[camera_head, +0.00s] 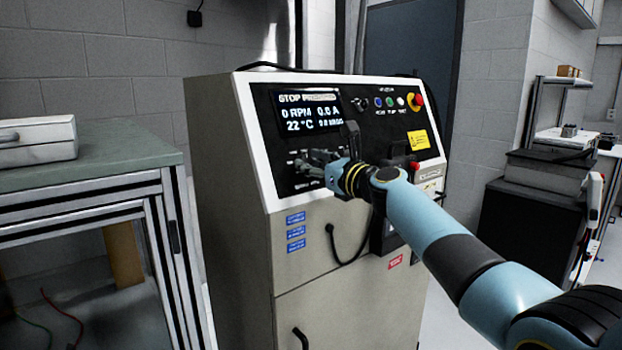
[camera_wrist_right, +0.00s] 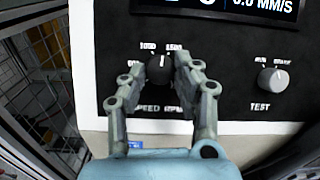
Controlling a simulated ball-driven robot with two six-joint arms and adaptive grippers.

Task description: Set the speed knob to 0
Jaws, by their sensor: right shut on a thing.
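The speed knob (camera_wrist_right: 159,70) is a dark round knob with a white pointer mark, on the black panel in the right wrist view. Its pointer stands about straight up, and the lettering around it is partly covered by my fingers. My right gripper (camera_wrist_right: 154,72) has its two fingers on either side of the knob and is shut on it. In the head view my right gripper (camera_head: 312,165) is at the lower left of the control panel and hides the knob. The display (camera_head: 306,112) above reads 0 RPM. My left gripper is not in view.
A grey TEST knob (camera_wrist_right: 273,80) sits right of the speed knob. A red emergency button (camera_head: 417,99) and small buttons are at the panel's upper right. A green-topped bench (camera_head: 110,150) with a metal case (camera_head: 38,140) stands to the left of the cabinet.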

